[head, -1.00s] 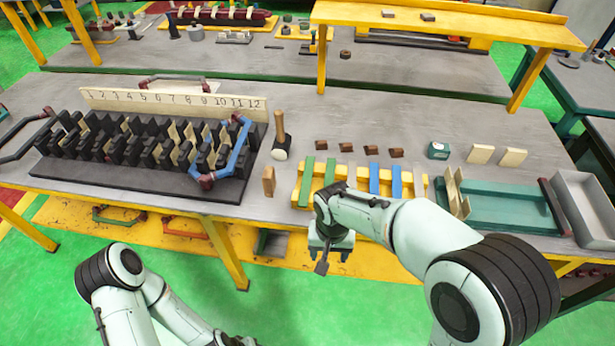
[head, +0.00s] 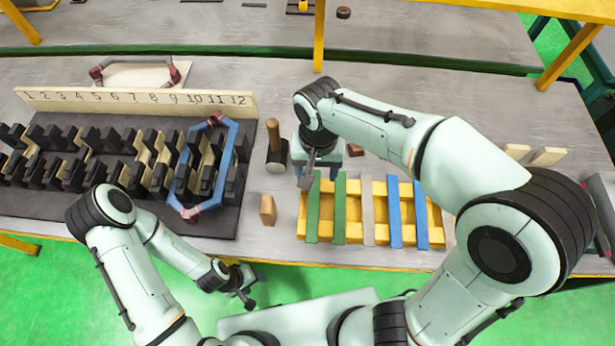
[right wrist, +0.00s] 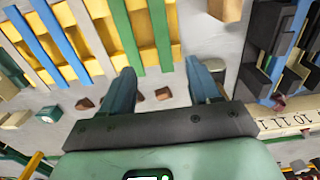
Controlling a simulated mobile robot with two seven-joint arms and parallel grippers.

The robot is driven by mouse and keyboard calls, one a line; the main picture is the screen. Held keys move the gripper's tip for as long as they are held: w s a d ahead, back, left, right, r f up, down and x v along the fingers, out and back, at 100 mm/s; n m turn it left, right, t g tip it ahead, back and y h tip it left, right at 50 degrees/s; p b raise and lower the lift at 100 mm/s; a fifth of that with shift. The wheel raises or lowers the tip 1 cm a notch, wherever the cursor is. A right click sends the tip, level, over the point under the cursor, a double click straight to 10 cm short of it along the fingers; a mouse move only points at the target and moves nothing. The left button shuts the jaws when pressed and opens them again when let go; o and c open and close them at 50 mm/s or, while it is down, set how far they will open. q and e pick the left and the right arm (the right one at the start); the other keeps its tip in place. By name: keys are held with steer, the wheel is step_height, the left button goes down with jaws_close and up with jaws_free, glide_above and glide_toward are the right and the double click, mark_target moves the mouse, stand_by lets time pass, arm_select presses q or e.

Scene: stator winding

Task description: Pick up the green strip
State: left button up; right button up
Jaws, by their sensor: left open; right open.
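Two green strips, a left one (head: 313,212) and a right one (head: 340,210), lie across a yellow slatted rack (head: 379,226) on the table. They also show in the right wrist view, one (right wrist: 160,30) between the lines of the fingers and the other (right wrist: 124,35) near the left finger. My right gripper (head: 318,182) is open and empty at the far ends of the green strips; its fingers (right wrist: 162,75) are apart in the wrist view. My left gripper (head: 246,288) is open, low in front of the table edge, and holds nothing visible.
A pale strip (head: 367,208) and two blue strips (head: 394,212) share the rack. A wooden block (head: 267,209) and a mallet (head: 275,152) stand to its left, beside the black slotted stator (head: 150,215). Small brown pieces (right wrist: 85,104) lie behind the rack.

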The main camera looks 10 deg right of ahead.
steer(key=f, duration=0.1)
steer(key=b, duration=0.1)
glide_above(314, 203)
steer(key=f, duration=0.7)
steer(key=shift+s+d, duration=0.15)
steer(key=shift+d, duration=0.05)
steer(key=shift+a+f+b, duration=0.15)
steer(key=shift+f+b, duration=0.2)
steer(key=shift+f, duration=1)
steer(key=shift+a+f+b, duration=0.1)
steer(key=shift+f+b, duration=0.2)
steer(key=shift+f, duration=1.05)
arm_select(q)
steer(key=s+f, duration=0.1)
steer(key=s, duration=0.1)
steer(key=s+f, duration=0.1)
steer(key=f, duration=0.1)
steer(key=shift+s, duration=0.4)
arm_select(e)
steer(key=shift+w, duration=0.2)
steer(key=c, duration=0.4)
jaws_close()
